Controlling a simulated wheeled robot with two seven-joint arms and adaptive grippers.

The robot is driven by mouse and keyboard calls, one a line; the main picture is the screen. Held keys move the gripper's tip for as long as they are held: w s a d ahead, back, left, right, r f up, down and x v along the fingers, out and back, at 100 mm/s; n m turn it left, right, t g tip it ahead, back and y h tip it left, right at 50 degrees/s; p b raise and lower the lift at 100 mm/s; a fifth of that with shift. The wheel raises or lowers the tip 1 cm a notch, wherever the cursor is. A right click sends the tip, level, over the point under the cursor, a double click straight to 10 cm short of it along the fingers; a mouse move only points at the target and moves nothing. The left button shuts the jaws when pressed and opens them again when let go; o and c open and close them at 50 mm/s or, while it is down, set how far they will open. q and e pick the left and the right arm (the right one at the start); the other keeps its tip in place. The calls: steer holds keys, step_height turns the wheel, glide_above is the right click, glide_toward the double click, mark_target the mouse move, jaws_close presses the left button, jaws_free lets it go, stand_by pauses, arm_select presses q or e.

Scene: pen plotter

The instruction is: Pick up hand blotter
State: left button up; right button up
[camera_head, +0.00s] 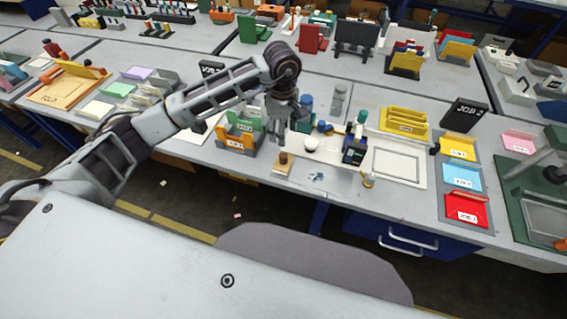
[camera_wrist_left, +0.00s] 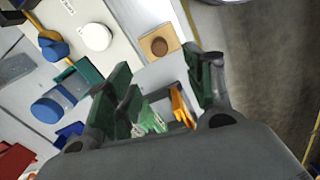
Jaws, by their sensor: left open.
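The hand blotter, a tan block with a brown round knob, sits near the front edge of the table in the head view (camera_head: 282,166). It also shows in the left wrist view (camera_wrist_left: 172,36), beyond the fingertips. My left gripper (camera_head: 275,139) points down just above and slightly behind the blotter. It is open and empty, and its dark green fingers in the wrist view (camera_wrist_left: 165,76) stand apart, short of the knob. My right gripper is not in view.
Orange and green holders (camera_head: 235,139) stand close left of my gripper. A white round dish (camera_head: 311,143) and a dark blue container (camera_head: 354,153) are to the right. A small brass-coloured item (camera_head: 368,180) stands near the front edge. Yellow trays (camera_head: 404,121) are farther right.

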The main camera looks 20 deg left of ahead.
arm_select(q)
steer(key=shift+a, duration=0.15)
glide_above(282, 155)
step_height(282, 155, down, 7)
steer(key=shift+f+p, duration=0.1)
steer(key=shift+p, duration=0.3)
steer(key=shift+f, duration=0.7)
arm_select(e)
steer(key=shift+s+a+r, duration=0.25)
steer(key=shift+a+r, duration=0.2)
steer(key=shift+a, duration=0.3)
arm_select(q)
steer(key=shift+f, duration=0.15)
